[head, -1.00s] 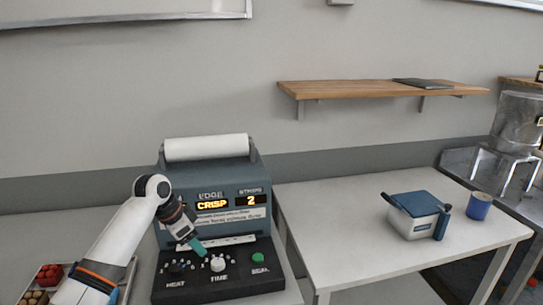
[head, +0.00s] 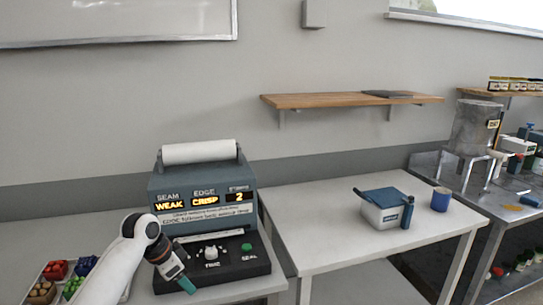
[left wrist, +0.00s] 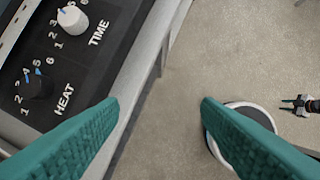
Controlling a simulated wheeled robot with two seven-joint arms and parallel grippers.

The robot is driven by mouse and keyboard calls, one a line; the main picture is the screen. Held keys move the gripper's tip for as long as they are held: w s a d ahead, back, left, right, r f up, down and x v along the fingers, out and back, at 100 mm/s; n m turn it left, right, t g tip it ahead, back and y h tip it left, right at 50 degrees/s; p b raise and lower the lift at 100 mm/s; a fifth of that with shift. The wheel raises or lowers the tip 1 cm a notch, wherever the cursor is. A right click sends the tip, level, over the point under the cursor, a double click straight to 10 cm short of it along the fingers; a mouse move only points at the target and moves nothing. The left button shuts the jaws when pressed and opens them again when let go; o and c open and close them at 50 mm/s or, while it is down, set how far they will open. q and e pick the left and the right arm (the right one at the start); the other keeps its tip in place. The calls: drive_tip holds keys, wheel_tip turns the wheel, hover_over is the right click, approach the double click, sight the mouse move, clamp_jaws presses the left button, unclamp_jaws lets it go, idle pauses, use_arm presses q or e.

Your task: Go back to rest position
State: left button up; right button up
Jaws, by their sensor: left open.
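My left gripper (head: 187,284) is in front of the lower left of the sealing machine (head: 162,186) in the head view. In the left wrist view its two teal fingers (left wrist: 155,140) are spread apart with nothing between them. The machine's panel shows "WEAK", "CRISP" and "2". The white TIME knob (head: 211,252) and green SEAL button (head: 246,247) are visible. The HEAT knob also shows in the left wrist view (left wrist: 38,86), beside the TIME knob (left wrist: 72,20), both apart from the fingers. My right gripper is not identifiable in the head view.
A tray (head: 37,297) of coloured items lies left of my arm. A second table (head: 320,230) to the right holds a white and blue box (head: 382,215) and a blue cup (head: 440,199). Floor (left wrist: 215,60) shows beyond the machine table's edge.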

use_arm(q)
drive_tip(key=s+d+f+n, duration=0.1)
drive_tip(key=s+d+f, duration=0.2)
drive_tip(key=s+f, duration=0.45)
drive_tip(key=s+d+f+n, duration=0.1)
drive_tip(key=s+d+f, duration=0.2)
drive_tip(key=s+f, duration=0.4)
drive_tip(key=s+a+r+n+t+y, duration=0.1)
drive_tip(key=s+a+n+y, duration=0.15)
drive_tip(key=s, duration=0.95)
drive_tip(key=s+a+r+n+y, duration=0.15)
drive_tip(key=s+n, duration=0.25)
drive_tip(key=s, duration=0.8)
wheel_tip(320, 180, down, 28)
drive_tip(key=s+r+g+h, duration=0.1)
drive_tip(key=s+a+f+g, duration=0.1)
drive_tip(key=s+a+f, duration=0.2)
drive_tip(key=s+f, duration=1.3)
drive_tip(key=shift+s+m+g, duration=0.15)
drive_tip(key=shift+m+g, duration=0.15)
drive_tip(key=shift+m, duration=0.05)
